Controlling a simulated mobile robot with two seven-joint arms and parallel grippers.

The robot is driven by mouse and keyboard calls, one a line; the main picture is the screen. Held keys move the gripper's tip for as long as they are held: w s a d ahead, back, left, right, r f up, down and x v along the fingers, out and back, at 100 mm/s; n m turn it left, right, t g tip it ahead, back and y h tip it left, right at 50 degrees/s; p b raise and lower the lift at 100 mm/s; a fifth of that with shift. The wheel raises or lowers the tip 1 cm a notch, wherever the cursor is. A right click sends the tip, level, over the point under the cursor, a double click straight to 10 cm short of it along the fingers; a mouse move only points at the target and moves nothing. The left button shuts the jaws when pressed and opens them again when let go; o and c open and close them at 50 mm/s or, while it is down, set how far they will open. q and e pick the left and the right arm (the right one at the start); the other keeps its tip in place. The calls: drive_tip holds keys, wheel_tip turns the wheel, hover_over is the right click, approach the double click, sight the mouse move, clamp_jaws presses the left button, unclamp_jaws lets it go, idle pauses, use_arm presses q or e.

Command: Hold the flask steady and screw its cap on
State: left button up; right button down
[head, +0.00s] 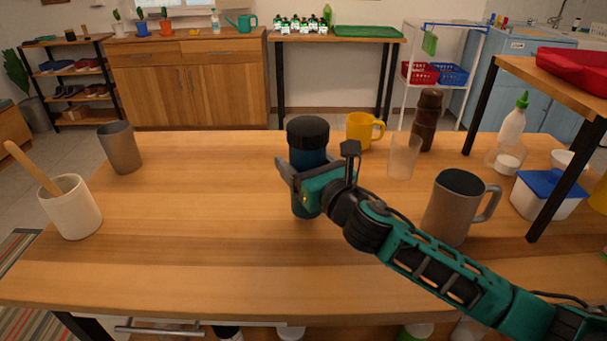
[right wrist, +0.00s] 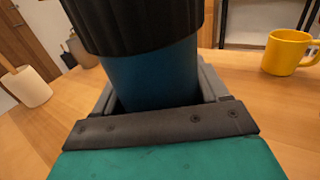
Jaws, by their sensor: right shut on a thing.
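A dark blue flask (head: 304,205) stands upright near the middle of the wooden table. A black ribbed cap (head: 308,132) sits on its top; I cannot tell how tightly it is on. My right gripper (head: 287,170) reaches in from the right and is shut around the flask's body just below the cap. In the right wrist view the blue body (right wrist: 155,75) stands between the gripper's fingers, with the black cap (right wrist: 135,22) above them. Part of the flask's middle is hidden behind the gripper. My left gripper is not in view.
A grey tumbler (head: 120,148) and a white crock (head: 72,208) with a wooden utensil stand left. A yellow mug (head: 362,131), clear glass (head: 404,157), brown bottle (head: 427,118) and grey mug (head: 452,212) stand right. The table's left front is clear.

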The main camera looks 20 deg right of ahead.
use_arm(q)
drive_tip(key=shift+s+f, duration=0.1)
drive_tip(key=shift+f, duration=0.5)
use_arm(e)
drive_tip(key=shift+f, duration=1.05)
drive_tip(key=shift+f, duration=0.2)
unclamp_jaws()
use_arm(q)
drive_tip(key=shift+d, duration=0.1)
use_arm(e)
drive_tip(key=shift+r, duration=0.15)
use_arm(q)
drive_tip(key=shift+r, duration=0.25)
use_arm(e)
drive_tip(key=shift+v, duration=6)
